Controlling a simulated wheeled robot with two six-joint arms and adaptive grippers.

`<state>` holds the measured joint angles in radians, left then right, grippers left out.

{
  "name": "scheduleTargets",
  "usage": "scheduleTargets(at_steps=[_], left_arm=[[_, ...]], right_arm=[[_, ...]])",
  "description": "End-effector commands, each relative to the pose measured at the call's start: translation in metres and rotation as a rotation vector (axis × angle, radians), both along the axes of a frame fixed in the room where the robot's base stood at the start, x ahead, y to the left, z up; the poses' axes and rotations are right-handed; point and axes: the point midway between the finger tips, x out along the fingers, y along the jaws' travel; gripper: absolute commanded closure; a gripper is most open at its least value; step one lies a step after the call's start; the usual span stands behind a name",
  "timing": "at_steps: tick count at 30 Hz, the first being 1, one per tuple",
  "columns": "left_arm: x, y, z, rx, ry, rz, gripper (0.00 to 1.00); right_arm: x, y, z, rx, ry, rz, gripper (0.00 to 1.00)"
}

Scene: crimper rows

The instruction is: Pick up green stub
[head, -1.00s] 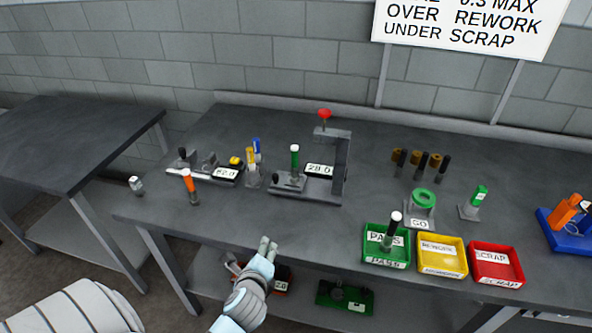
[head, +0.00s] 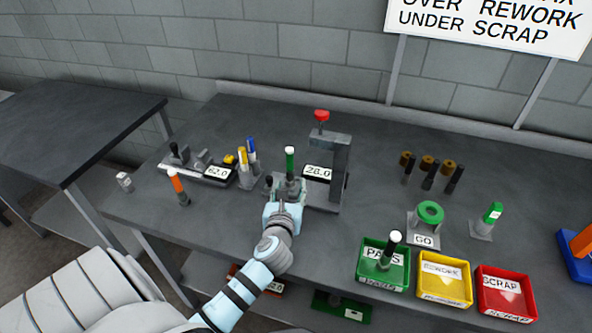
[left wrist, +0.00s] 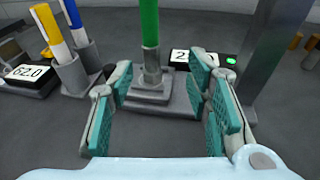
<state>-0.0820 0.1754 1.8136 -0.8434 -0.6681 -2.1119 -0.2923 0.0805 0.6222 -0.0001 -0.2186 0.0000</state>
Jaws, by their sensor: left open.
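My left gripper (head: 284,190) is at the near side of that base. In the left wrist view the open teal-padded fingers (left wrist: 163,100) stand on either side of the stub's line, with the stub beyond them and apart from the pads. My right gripper is not in view.
The press column (head: 342,165) stands close to the right of the stub. A holder with yellow and blue markers (head: 248,165) is to its left. An orange-topped piece (head: 177,187) stands farther left. Green (head: 367,268), yellow (head: 424,292) and red (head: 492,306) bins line the front right.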

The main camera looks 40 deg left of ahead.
Motion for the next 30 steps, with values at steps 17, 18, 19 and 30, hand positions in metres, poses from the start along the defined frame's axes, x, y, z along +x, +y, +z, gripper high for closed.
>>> scheduleTargets(at_steps=[17,18,19,30], left_arm=[[0.082,0.055,-0.025,-0.003,0.000,0.008,0.55],[0.083,0.055,-0.025,-0.003,0.000,0.008,0.55],[0.083,0.055,-0.025,-0.003,0.000,0.007,0.55],[0.083,0.055,-0.024,-0.003,0.000,0.007,0.95]], right_arm=[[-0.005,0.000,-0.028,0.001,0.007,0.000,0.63],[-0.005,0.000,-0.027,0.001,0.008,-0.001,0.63],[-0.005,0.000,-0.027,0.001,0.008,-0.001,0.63],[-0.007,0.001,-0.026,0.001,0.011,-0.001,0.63]])
